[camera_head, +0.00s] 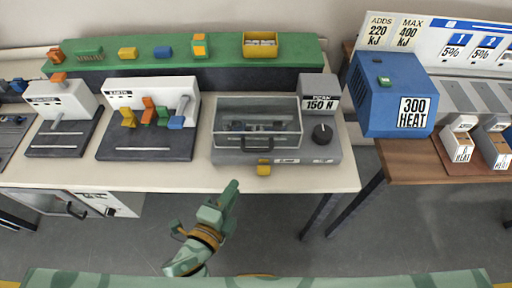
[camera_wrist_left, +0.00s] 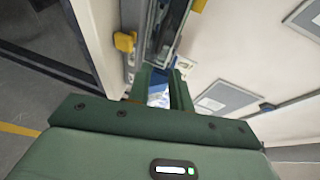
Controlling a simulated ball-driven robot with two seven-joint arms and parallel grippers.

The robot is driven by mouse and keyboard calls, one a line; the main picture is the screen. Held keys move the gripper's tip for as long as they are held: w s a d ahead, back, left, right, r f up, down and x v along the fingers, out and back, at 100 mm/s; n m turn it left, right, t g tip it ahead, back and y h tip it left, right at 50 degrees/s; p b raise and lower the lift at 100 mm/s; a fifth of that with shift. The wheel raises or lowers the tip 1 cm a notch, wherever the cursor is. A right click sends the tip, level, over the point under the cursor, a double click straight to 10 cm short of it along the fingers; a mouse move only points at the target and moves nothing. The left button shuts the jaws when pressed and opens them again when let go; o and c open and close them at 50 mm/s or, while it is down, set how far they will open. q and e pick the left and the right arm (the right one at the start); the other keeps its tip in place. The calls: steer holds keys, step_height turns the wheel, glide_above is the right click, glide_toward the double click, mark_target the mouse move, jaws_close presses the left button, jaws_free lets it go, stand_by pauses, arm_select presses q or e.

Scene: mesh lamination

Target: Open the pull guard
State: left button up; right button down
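A clear, framed panel (camera_wrist_left: 167,30) shows beyond the fingertips, likely the guard. My right gripper is not in view.
A yellow latch-like block (camera_head: 263,167) sits on the tester's front, and a black knob (camera_head: 322,133) at its right. A lever station (camera_head: 150,115) stands to the left. A blue heat box (camera_head: 390,92) stands right on a brown table (camera_head: 410,165). The floor in front is free.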

mark_target(257, 149)
arm_select(q)
steer(key=b+x, duration=0.2)
steer(key=x, duration=1.4)
steer(key=shift+f, duration=0.1)
jaws_close()
